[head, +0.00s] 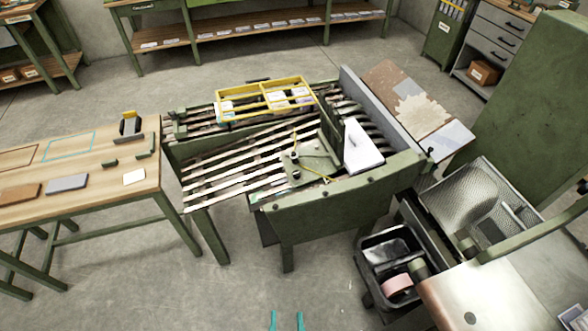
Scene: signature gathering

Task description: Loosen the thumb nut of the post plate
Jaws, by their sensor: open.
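The post plate (315,163) is a pale green plate on the slatted green machine in the middle of the head view. Small dark knobs with light parts stand at its left edge; one (295,174) looks like the thumb nut, but it is too small to be sure. A thin yellow line runs beside the plate. My gripper (287,321) shows only as two teal fingertips at the bottom edge. They are apart with nothing between them, well in front of the machine and not touching it.
A yellow divided tray (265,97) sits on the machine's far side. A wooden table (85,197) stands left. A black bin (385,246) and a metal bench (500,295) stand right. The floor (240,290) in front is clear.

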